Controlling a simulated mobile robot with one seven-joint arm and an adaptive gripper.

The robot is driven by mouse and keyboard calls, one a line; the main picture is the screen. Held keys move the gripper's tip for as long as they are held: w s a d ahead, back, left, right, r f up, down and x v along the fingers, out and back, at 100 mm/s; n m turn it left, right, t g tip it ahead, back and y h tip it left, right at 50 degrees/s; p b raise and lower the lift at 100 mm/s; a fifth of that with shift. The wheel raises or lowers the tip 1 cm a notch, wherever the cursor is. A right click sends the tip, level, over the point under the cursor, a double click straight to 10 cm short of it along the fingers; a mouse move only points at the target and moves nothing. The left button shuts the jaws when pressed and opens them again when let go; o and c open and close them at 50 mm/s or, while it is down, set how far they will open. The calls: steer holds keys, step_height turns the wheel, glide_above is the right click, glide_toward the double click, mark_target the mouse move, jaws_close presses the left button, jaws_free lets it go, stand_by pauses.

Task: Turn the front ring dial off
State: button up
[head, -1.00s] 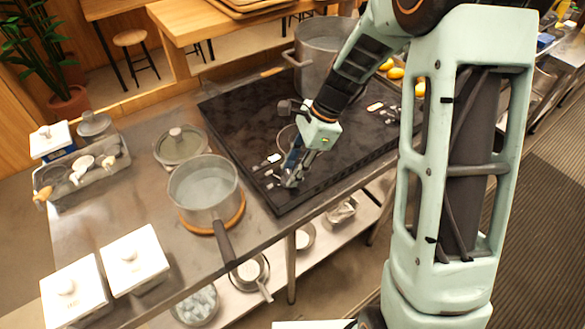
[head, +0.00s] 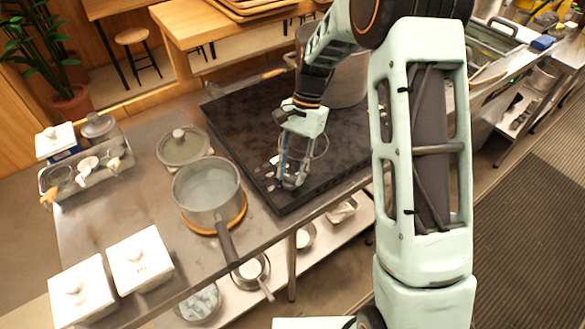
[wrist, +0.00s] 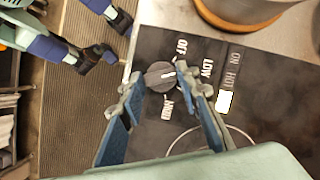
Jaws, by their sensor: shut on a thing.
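The dial (wrist: 160,76) is a dark round knob with a white pointer mark, set in the black cooktop (wrist: 262,100). Printed labels around it include OFF and LOW. Its mark points to the right in the wrist view, roughly toward LOW. My gripper (wrist: 156,84) is shut on the dial, with a blue-backed finger on each side of it. In the head view my gripper (head: 290,182) is down at the front left part of the cooktop (head: 235,108), and its fingers hide the dial there.
A pot of water (head: 207,190) with its handle toward the front stands left of the cooktop. A glass lid (head: 184,147) lies behind it. A large pot (head: 345,85) stands at the back of the cooktop, behind my arm. White lidded boxes (head: 140,258) stand at the front left.

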steer(key=n, duration=0.1)
steer(key=n+h, duration=0.1)
steer(key=n, duration=0.1)
steer(key=shift+w+a+n, duration=0.1)
steer(key=shift+a+n, duration=0.1)
steer(key=shift+n, duration=0.1)
steer(key=shift+a+n+h, duration=0.15)
steer(key=shift+n+h, duration=0.85)
steer(key=shift+n, duration=1.2)
steer(key=o, duration=1.2)
steer(key=shift+c, duration=0.2)
steer(key=v, duration=1.2)
steer(key=shift+w, duration=0.15)
